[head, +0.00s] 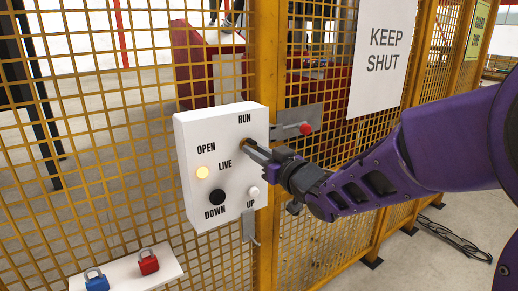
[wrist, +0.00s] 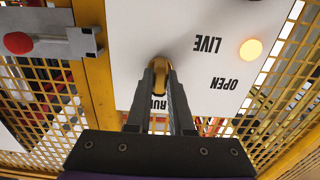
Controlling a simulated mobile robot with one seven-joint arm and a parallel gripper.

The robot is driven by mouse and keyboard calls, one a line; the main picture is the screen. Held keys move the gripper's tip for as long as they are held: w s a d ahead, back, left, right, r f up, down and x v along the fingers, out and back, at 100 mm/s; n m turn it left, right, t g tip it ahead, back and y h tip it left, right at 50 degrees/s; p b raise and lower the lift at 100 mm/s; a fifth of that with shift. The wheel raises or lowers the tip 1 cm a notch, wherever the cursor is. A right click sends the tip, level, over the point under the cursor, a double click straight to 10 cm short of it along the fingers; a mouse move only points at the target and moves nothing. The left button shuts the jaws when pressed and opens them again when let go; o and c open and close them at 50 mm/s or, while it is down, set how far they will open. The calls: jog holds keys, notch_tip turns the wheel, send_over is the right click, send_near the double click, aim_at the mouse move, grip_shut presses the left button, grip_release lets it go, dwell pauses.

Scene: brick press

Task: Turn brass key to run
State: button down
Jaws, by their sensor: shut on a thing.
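The brass key (wrist: 158,69) is in the white control box, and my gripper (wrist: 158,85) is shut on it. The wrist view is upside down and shows the brass between my two fingers, partly covering the RUN label. In the head view my gripper (head: 247,146) reaches in from the right to the upper part of the white control box (head: 196,123). RUN is printed above the key and OPEN to its left. My fingers hide most of the key, so I cannot tell exactly which way it points.
A lit lamp (head: 202,172) is by the LIVE label. Below are a black DOWN button (head: 217,197) and a pale UP button (head: 253,191). A red-knobbed latch (head: 305,129) is right of the box. Blue (head: 96,280) and red (head: 148,262) padlocks are below. Yellow mesh fencing stands behind.

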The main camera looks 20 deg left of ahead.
jog(key=shift+r, duration=0.1)
dwell(0.4)
jog(key=c, duration=0.8)
grip_release()
